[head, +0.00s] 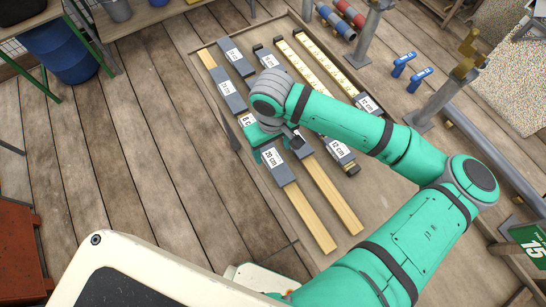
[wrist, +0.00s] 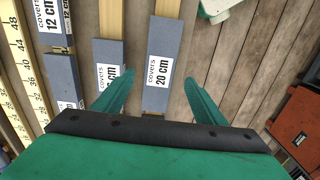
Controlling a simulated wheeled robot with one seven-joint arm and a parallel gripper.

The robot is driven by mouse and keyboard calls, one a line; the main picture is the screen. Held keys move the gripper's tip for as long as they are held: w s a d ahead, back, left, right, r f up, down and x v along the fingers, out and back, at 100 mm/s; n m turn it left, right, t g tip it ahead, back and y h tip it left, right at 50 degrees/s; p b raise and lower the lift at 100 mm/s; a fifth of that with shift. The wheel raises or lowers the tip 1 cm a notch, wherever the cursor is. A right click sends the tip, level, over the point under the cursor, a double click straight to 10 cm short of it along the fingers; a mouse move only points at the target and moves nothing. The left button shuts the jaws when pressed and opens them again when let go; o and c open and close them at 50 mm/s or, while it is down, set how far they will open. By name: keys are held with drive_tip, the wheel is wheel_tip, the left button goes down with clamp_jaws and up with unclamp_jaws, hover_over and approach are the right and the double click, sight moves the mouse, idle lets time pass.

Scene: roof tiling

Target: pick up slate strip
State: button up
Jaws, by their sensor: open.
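Several grey slate strips with white "covers" labels lie in rows on wooden battens in a shallow tray (head: 385,205). The strip marked 20 cm (head: 283,175) is nearest my base in the head view and also shows in the wrist view (wrist: 165,50). My gripper (wrist: 159,80) is open, with the end of the 20 cm strip between its green fingers in the picture; I cannot tell the height gap. In the head view my gripper (head: 268,138) is over that row, and my wrist partly hides the strips beyond. A strip marked 12 cm (head: 335,143) lies farther right.
Yellow measuring rules (head: 300,68) lie alongside the strips. Bare wood battens (head: 322,200) extend from the strips. Two blue-handled tools (head: 403,64) and metal posts (head: 432,105) stand to the right. A blue barrel (head: 68,52) is at the upper left.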

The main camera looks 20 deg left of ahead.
sight(273, 158)
drive_tip(key=shift+f, duration=2.15)
drive_tip(key=c, duration=1.4)
drive_tip(key=shift+o, duration=0.2)
drive_tip(key=shift+r, duration=0.15)
